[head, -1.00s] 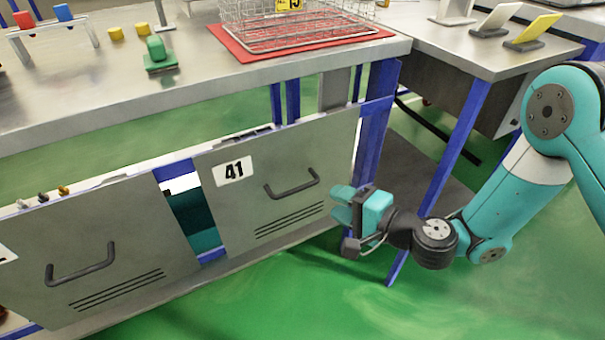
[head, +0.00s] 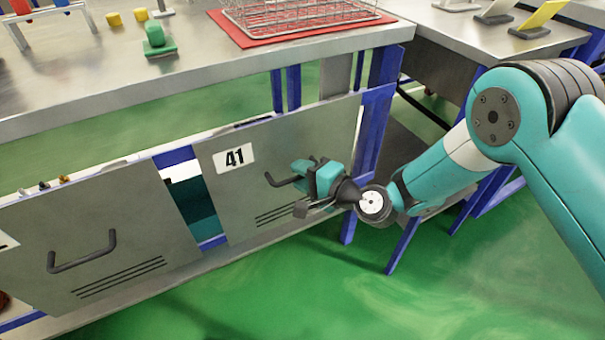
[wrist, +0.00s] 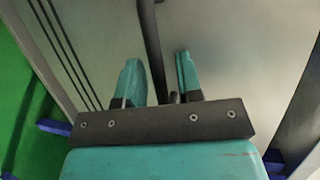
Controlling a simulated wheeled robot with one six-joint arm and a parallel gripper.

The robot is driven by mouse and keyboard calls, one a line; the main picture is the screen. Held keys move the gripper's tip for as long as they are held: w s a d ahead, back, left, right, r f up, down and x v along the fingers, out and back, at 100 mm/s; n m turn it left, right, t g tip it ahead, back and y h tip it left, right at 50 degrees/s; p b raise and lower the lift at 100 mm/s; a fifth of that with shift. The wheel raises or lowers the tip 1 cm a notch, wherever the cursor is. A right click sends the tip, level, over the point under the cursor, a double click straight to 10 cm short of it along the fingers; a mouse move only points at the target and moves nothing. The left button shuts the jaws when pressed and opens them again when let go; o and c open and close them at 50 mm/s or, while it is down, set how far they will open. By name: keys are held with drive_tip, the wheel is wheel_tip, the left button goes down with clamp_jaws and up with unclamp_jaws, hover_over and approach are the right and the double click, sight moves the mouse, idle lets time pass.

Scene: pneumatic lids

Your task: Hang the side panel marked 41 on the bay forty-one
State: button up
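The side panel marked 41 (head: 240,190) is a flat grey plate with a black-on-white number label, a dark bar handle and slots. It stands upright at the front of the bay under the bench; whether it is hooked on I cannot tell. My gripper (head: 298,172) is at the panel's handle (head: 278,181). In the wrist view, the fingers (wrist: 160,82) are spread apart, with the dark handle bar (wrist: 150,40) running between them. Gaps show beside the bar. My gripper hides part of the handle and slots in the head view.
A second grey panel (head: 120,225) with a handle stands to the left, past a gap with a blue post. The bench top (head: 200,75) above holds a wire basket (head: 300,14) on a red mat (head: 235,32). Blue legs (head: 372,145) stand at right. Green floor (head: 310,290) in front is clear.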

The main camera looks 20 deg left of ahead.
sight(287, 159)
clamp_jaws()
drive_tip(key=shift+r, duration=0.1)
drive_tip(key=shift+r, duration=0.1)
drive_tip(key=shift+r+p, duration=1.15)
drive_tip(key=shift+r, duration=0.25)
drive_tip(key=shift+d, duration=0.1)
drive_tip(key=s+d+b, duration=0.5)
drive_tip(key=s+d, duration=0.1)
drive_tip(key=d, duration=0.1)
drive_tip(key=shift+s+d+b, duration=0.2)
drive_tip(key=shift+d+b, duration=0.05)
drive_tip(key=shift+b, duration=0.05)
idle(0.5)
